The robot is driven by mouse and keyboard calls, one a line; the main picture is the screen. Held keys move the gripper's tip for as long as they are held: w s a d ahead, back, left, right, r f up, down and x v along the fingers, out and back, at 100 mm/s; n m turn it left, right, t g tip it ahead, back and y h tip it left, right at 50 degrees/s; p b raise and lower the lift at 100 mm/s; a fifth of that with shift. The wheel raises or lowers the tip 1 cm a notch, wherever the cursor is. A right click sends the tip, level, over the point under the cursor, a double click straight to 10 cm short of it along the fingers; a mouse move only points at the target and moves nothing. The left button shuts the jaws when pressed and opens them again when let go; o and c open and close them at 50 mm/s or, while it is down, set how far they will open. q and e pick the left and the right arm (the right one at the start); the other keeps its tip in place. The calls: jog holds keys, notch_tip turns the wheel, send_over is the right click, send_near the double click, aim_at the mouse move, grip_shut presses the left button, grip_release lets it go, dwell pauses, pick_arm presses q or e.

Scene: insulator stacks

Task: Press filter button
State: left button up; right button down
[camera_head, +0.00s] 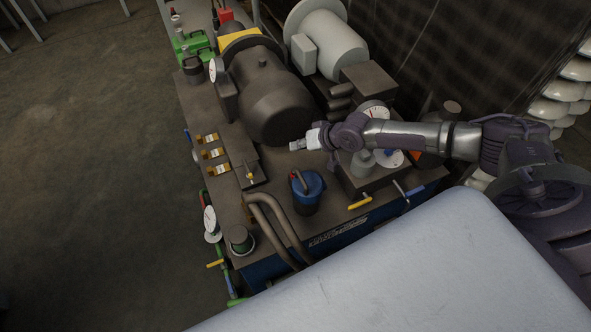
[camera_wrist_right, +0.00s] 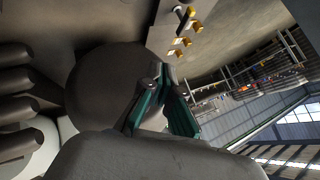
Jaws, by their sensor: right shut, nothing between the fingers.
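My right gripper (camera_head: 296,146) is shut and empty, above the machine's deck beside the large dark motor (camera_head: 277,103). Its teal fingers (camera_wrist_right: 163,84) also show in the right wrist view, with the rounded dark motor housing (camera_wrist_right: 105,85) behind them. I cannot make out a distinct filter button in either view. My left gripper is not in view.
Several yellow-brass valves (camera_head: 211,153) line the deck's left part. A dark block with gauges (camera_head: 375,170) lies beneath my right arm. Open floor (camera_head: 90,190) is at the left.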

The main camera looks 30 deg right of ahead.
notch_tip(320, 180, down, 8)
jog(key=b, duration=0.6)
jog(key=shift+r+b, duration=0.15)
jog(key=shift+b, duration=0.15)
jog(key=shift+f+b, duration=0.3)
jog(key=shift+f, duration=0.1)
dwell(0.5)
jog(key=shift+f, duration=0.45)
jog(key=shift+f+b, duration=0.55)
jog(key=shift+b, duration=0.2)
dwell(0.4)
dwell(0.3)
jog(key=shift+r+p, duration=0.95)
